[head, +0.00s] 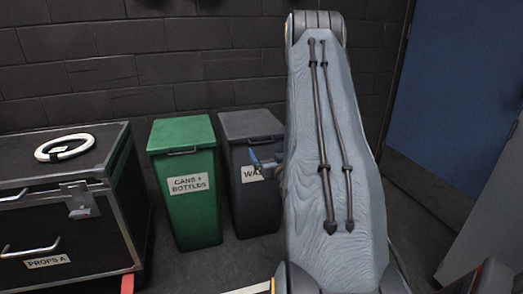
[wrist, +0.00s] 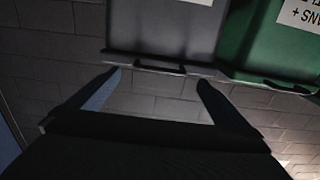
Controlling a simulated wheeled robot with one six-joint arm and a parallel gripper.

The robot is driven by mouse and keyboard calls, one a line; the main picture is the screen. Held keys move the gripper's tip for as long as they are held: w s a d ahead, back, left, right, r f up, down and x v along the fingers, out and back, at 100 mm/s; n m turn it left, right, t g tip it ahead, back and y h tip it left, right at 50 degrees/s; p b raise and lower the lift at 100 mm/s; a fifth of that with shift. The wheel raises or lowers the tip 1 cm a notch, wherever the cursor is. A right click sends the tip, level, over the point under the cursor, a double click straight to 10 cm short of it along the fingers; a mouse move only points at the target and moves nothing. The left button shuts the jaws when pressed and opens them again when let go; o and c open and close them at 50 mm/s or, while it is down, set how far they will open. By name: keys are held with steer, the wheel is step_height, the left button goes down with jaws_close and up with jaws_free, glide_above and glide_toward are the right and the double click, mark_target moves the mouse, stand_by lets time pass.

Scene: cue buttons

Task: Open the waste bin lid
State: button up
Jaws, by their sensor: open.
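The waste bin (head: 240,205) is dark grey, with a flat lid (head: 250,124) that is shut and a white label partly hidden by my arm. My gripper (head: 257,160) is in front of it, just below the lid's front edge in the head view. In the wrist view, which is upside down, the waste bin (wrist: 165,28) fills the top middle, with a dark handle bar (wrist: 146,68) along the lid edge. There my open gripper (wrist: 159,77) has one finger on each side of the handle, with nothing held between them. Contact cannot be told.
A green cans and bottles bin (head: 184,205) stands just left of the waste bin. A black props case (head: 65,220) with a white ring (head: 64,147) on top is further left. A dark brick wall (head: 150,60) is behind. A blue door (head: 450,90) is at right.

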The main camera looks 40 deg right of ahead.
mark_target(263, 143)
steer(key=shift+b+x, duration=0.7)
steer(key=shift+x, duration=3.15)
steer(key=shift+r, duration=0.1)
steer(key=c, duration=1.3)
steer(key=shift+a+r, duration=0.1)
steer(key=shift+c, duration=0.2)
